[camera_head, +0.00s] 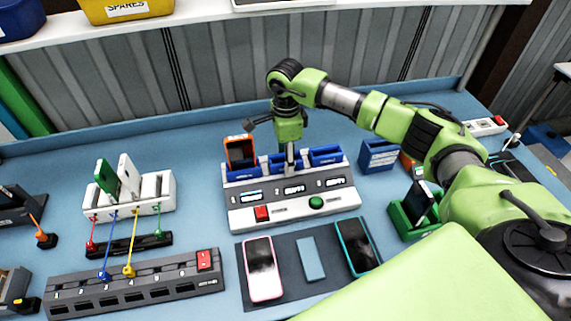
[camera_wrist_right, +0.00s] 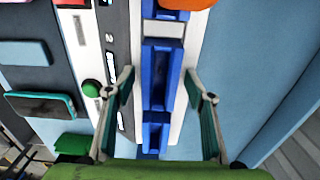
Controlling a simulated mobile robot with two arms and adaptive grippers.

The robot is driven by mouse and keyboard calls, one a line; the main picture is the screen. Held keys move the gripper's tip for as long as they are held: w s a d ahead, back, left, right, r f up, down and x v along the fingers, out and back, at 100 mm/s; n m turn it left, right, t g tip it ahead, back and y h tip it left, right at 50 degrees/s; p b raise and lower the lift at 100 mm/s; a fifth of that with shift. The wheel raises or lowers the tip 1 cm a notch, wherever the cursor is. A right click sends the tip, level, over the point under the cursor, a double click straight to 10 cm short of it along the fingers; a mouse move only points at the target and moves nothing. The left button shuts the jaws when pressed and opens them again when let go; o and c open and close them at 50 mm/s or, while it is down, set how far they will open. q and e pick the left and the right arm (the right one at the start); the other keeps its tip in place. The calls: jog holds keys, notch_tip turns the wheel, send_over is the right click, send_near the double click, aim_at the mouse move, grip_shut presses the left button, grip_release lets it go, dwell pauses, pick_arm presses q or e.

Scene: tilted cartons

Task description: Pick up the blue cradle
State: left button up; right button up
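A white station (camera_head: 290,206) stands mid-table with a row of blue cradles along its back. The left one holds an orange phone (camera_head: 241,150); the middle cradle (camera_head: 277,163) and right cradle (camera_head: 325,154) look empty. Another blue holder (camera_head: 378,156) stands apart, right of the station. My right gripper (camera_head: 290,170) points down over the middle of the station. In the right wrist view my gripper (camera_wrist_right: 158,105) is open, one finger on each side of the blue row, with a blue cradle (camera_wrist_right: 160,78) between them. Contact cannot be told. My left gripper is out of view.
A dark mat (camera_head: 318,278) in front holds a pink phone (camera_head: 263,270), a blue slab (camera_head: 311,260) and a teal phone (camera_head: 358,248). A green cradle (camera_head: 408,220) is beside my arm. A white rack (camera_head: 150,196) and grey strip (camera_head: 140,285) with cables stand left.

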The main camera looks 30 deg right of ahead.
jog(key=c, duration=1)
jog(key=shift+r, duration=0.1)
jog(key=shift+w+r, duration=0.2)
jog(key=shift+r, duration=0.35)
jog(key=s+a+r+b, duration=0.3)
jog(key=s+r+b, duration=0.4)
jog(key=s+r, duration=0.4)
jog(key=s, duration=0.3)
jog(key=shift+a+r, duration=0.3)
jog(key=shift+r, duration=0.1)
